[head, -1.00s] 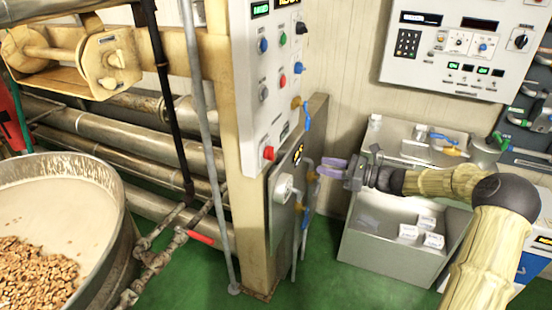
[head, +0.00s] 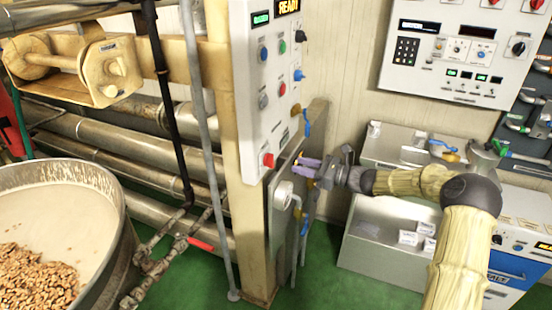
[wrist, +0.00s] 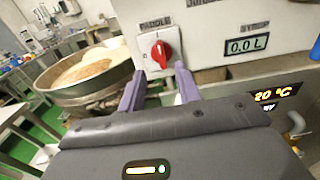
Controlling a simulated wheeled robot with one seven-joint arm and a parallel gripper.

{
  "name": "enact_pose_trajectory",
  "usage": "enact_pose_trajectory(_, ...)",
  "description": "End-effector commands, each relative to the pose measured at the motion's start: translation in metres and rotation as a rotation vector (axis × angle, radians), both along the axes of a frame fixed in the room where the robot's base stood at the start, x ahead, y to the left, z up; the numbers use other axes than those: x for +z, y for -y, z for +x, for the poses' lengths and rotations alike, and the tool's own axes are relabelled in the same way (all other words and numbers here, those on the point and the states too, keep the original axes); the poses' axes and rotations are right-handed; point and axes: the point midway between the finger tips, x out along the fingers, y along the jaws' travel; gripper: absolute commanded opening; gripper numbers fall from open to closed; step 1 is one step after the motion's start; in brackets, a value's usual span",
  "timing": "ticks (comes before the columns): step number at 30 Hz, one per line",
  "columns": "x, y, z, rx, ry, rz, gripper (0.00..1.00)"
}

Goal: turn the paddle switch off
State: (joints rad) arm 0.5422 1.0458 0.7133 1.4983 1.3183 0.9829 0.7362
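The paddle switch (wrist: 161,52) is a red rotary knob on a white square plate under a "PADDLE" label in the wrist view. Its grip looks near upright. In the head view a red knob (head: 268,160) sits low on the white control panel (head: 268,90); its label is too small to read there. My gripper (wrist: 157,74) is open, its two purple fingers apart. The knob shows between and beyond the fingertips, apart from them. In the head view my gripper (head: 298,166) is just right of the panel, at about the knob's height.
A "0.0 L" display (wrist: 247,45) and a "20 °C" display (wrist: 277,93) are right of the knob in the wrist view. Blue-handled valves (head: 304,228) and pipes stand below the panel. A kettle (head: 122,222) of nuts is at left. A steel bin (head: 375,255) is right.

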Motion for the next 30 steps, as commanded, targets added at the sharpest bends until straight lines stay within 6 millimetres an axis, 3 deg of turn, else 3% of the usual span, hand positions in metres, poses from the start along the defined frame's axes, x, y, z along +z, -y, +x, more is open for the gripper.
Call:
enact_pose_trajectory(13,0.000,-0.073,0.026,0.001,0.000,-0.001,0.34)
enact_pose_trajectory(18,0.000,-0.084,0.031,0.000,0.000,-0.001,0.34)
enact_pose_trajectory(26,0.000,-0.085,0.031,-0.001,0.000,-0.001,0.34)
enact_pose_trajectory(30,0.000,-0.085,0.031,-0.001,0.000,-0.001,0.10)
